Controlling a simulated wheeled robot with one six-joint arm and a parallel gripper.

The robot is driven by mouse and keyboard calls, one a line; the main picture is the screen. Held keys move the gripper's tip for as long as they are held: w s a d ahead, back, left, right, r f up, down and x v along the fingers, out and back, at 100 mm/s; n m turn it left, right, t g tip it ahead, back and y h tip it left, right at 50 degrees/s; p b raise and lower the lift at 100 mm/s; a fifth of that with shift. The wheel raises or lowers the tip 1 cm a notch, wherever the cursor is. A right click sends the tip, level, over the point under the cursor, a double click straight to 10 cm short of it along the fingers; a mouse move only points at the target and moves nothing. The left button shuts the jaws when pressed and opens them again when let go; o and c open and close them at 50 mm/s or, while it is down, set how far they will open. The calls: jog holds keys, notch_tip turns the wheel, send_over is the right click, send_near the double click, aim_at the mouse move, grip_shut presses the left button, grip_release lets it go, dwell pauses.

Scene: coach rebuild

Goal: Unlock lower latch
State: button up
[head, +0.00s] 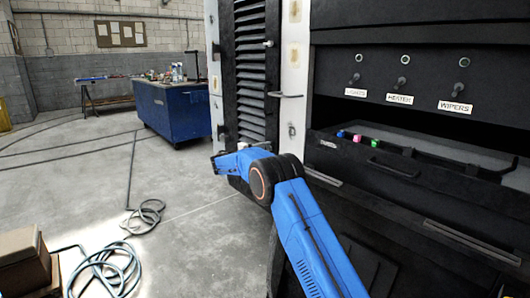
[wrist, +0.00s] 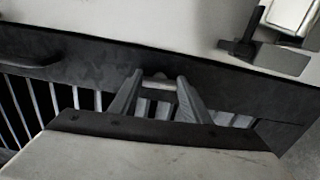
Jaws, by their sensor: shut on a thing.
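My gripper (wrist: 158,84) reaches the lower part of the black louvred door (head: 249,75). In the wrist view its two grey fingers are shut on a small pale metal piece (wrist: 159,76) at the dark door frame. This piece appears to be the lower latch; the fingers hide most of it. In the head view my blue arm covers the lower door and the gripped piece. A knob (head: 268,43) higher on the door appears to be another latch. I cannot tell whether the lower latch is turned.
A handle bar (head: 290,96) sticks out right of the louvres. A black panel with labelled switches (head: 403,82) and an open drawer (head: 400,165) stand at the right. A blue workbench (head: 172,108) is behind. A hose (head: 110,268) and boxes (head: 25,262) lie on the left floor.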

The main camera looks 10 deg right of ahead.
jog(key=shift+m, duration=0.4)
jog(key=shift+f, duration=0.1)
jog(key=o, duration=1)
jog(key=shift+o, duration=0.2)
jog(key=v, duration=1.7)
jog(key=shift+s+a, duration=0.1)
jog(key=shift+a, duration=0.05)
